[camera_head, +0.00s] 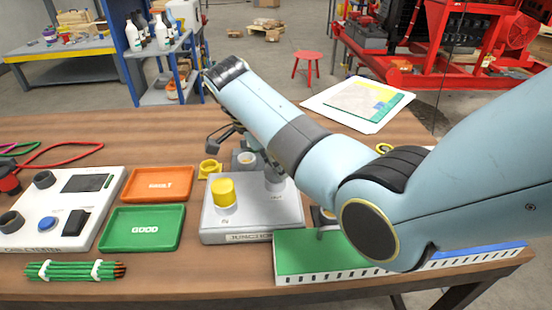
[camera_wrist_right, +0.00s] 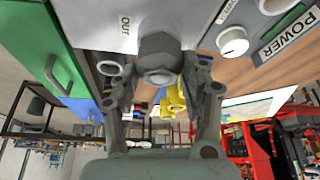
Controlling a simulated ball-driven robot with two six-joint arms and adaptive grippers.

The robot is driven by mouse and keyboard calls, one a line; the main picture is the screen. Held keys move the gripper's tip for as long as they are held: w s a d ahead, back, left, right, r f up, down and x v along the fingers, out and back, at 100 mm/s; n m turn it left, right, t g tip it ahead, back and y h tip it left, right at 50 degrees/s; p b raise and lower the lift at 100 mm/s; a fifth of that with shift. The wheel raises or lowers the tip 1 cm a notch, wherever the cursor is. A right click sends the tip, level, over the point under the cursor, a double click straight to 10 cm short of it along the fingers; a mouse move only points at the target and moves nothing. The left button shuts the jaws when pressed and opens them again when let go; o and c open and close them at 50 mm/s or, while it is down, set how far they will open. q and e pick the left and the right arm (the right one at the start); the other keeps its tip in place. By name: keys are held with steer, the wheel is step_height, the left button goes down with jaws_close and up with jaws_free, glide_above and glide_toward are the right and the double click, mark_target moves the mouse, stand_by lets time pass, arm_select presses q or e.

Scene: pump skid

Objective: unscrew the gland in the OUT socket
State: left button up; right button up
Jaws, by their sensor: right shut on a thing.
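A grey hex gland (camera_wrist_right: 158,55) stands beside the OUT label (camera_wrist_right: 124,30) in the right wrist view. My right gripper (camera_wrist_right: 157,72) is shut on it, with one finger on each side. In the head view the right gripper (camera_head: 262,165) is mostly hidden behind my own arm. The grey gland (camera_head: 275,181) shows partly there, at the right of the grey socket box (camera_head: 250,218). A yellow gland (camera_head: 223,190) stands upright in the box's left socket. How far the grey gland is threaded in cannot be seen. My left gripper is not in view.
A yellow ring part (camera_head: 209,168) and a grey ring part (camera_head: 245,160) lie behind the box. An orange tray (camera_head: 157,184) and a green GOOD tray (camera_head: 141,228) lie to its left, beside a white test panel (camera_head: 62,208).

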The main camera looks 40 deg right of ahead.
steer(key=shift+r+n+t+p, duration=0.1)
steer(key=shift+n+t+p, duration=0.4)
steer(key=shift+n+p, duration=1.5)
steer(key=shift+n+t+p, duration=0.5)
steer(key=shift+n+p, duration=0.2)
steer(key=shift+p, duration=0.25)
steer(key=shift+n+t+p, duration=0.4)
steer(key=shift+n+p, duration=0.65)
steer(key=shift+n, duration=0.55)
steer(key=o, duration=1.2)
